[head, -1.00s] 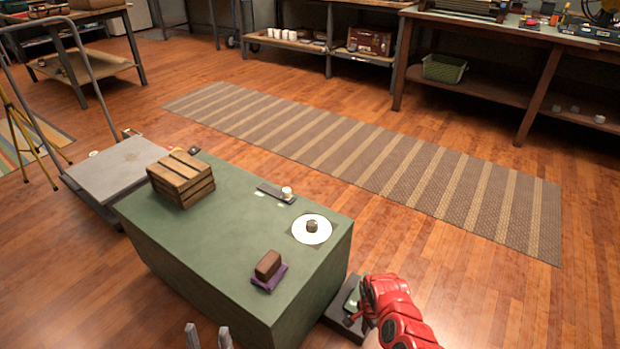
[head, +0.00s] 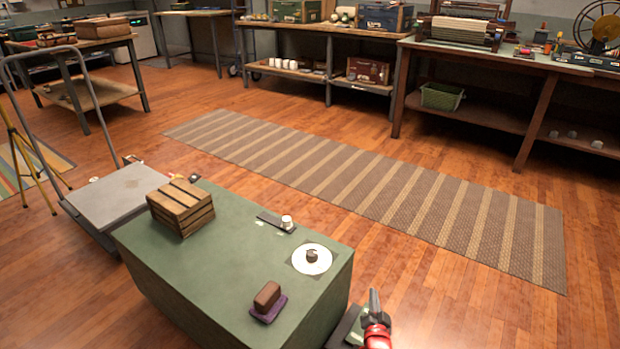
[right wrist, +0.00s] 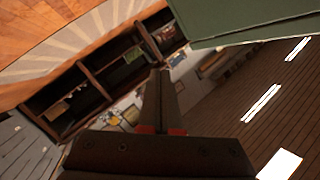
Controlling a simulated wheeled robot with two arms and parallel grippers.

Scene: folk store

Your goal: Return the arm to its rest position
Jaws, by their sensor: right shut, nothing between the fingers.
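My right gripper (head: 374,296) is at the lower edge of the head view, just right of the green bench's near right corner. Its dark fingers point upward, above a red part of my arm. In the right wrist view the two fingers (right wrist: 162,78) are together, with nothing between them. The gripper appears apart from the objects on the bench. Most of my right arm is cut off below the head view. My left gripper is out of sight.
The green bench (head: 225,265) carries a wooden crate (head: 181,207), a white disc (head: 300,258), and a brown block (head: 267,297) on a purple base. A grey cart (head: 122,190) stands left. A striped rug (head: 370,180) lies on open floor beyond.

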